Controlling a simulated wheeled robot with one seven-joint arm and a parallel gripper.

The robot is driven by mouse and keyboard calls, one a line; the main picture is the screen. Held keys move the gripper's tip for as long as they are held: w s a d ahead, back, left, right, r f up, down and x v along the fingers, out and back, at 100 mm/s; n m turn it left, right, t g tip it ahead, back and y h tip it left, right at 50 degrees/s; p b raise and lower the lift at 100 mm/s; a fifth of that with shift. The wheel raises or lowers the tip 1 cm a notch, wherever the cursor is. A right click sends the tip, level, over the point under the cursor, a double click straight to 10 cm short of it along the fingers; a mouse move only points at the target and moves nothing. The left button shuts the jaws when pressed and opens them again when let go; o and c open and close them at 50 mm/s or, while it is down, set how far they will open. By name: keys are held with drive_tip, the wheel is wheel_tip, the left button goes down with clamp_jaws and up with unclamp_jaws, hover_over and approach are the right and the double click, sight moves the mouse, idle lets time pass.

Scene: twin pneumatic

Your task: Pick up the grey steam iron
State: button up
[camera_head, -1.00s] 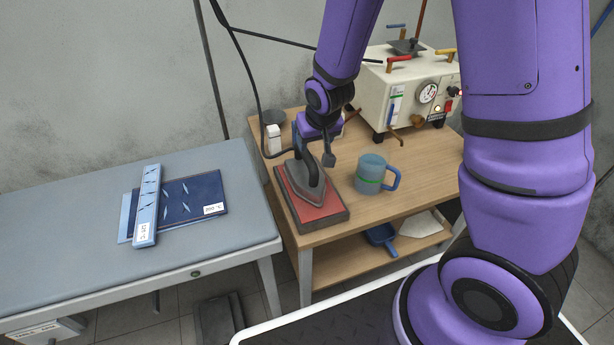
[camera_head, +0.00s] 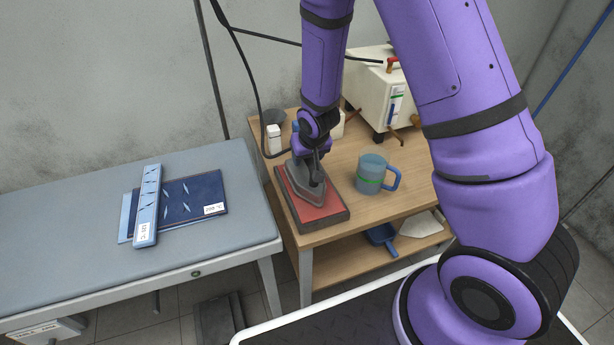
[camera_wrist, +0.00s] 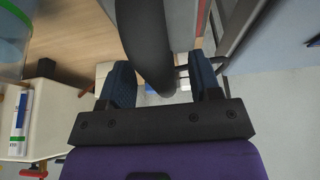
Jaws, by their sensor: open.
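The grey steam iron (camera_head: 306,191) sits on a red-topped dark rest pad (camera_head: 328,209) at the front left of the wooden table. My gripper (camera_head: 315,168) is right over the iron, at its handle, and hides part of it. In the wrist view my gripper (camera_wrist: 161,82) is open, with one finger on each side of the dark curved handle (camera_wrist: 147,45).
A blue-grey mug (camera_head: 371,174) stands on the wooden table (camera_head: 345,150) just right of the iron. A cream steam generator (camera_head: 374,98) is at the back. A black cable (camera_head: 257,90) hangs behind the iron.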

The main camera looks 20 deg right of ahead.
drive_tip(key=shift+w+f, duration=0.2)
drive_tip(key=shift+f, duration=0.25)
clamp_jaws()
drive_tip(key=shift+r, duration=0.1)
idle(1.0)
